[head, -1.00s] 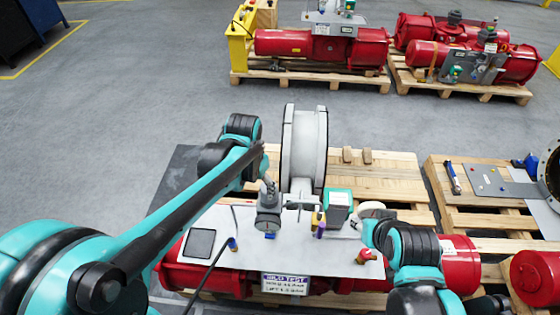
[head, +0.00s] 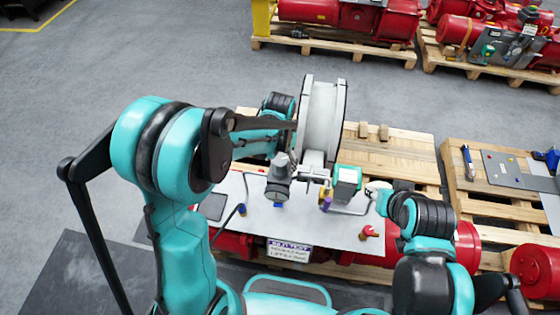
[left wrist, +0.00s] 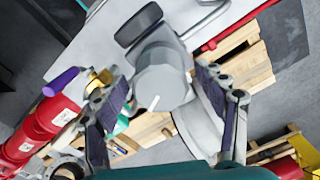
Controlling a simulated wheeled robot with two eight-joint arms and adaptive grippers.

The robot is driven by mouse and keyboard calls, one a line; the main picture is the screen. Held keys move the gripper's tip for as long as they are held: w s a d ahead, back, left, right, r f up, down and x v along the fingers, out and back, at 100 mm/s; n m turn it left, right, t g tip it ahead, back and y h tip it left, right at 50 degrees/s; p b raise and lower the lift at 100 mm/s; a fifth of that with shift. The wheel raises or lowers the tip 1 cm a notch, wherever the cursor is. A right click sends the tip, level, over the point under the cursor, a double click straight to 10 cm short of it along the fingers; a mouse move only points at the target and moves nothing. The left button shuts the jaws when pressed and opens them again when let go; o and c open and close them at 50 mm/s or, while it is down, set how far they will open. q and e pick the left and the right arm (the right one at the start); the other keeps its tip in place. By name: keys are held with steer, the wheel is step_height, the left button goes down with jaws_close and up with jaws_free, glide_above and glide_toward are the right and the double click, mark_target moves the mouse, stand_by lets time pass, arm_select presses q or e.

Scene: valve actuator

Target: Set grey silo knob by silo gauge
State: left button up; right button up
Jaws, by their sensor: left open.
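The grey silo knob (left wrist: 160,85) fills the middle of the left wrist view, its face bearing a short white mark. In the head view, the small grey fitting (head: 283,163) stands on the white panel with a dark-rimmed round gauge (head: 278,190) at its front. The gauge's dark rim (left wrist: 138,25) shows edge-on beyond the knob in the wrist view; its dial is not readable. My left gripper (left wrist: 163,95) is open, one finger on each side of the knob; contact cannot be told. In the head view, my forearm partly hides it.
A large pale wheel-like flange (head: 322,115) stands behind the fitting. A green-sided box (head: 346,183), purple-and-yellow parts (head: 326,196) and a red-and-yellow valve (head: 369,232) crowd the panel (head: 320,228). A dark tablet (head: 212,206) lies at left. Wooden pallets (head: 395,150) surround the unit.

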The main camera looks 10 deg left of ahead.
arm_select(q)
steer(key=c, duration=1.2)
steer(key=shift+o, duration=0.2)
steer(key=shift+f+n+b, duration=0.1)
steer(key=shift+n+b, duration=0.25)
steer(key=shift+n, duration=0.25)
steer(key=shift+n+b, duration=0.3)
steer(key=shift+n, duration=0.5)
steer(key=o, duration=1.2)
steer(key=shift+c, duration=0.2)
steer(key=shift+r, duration=0.2)
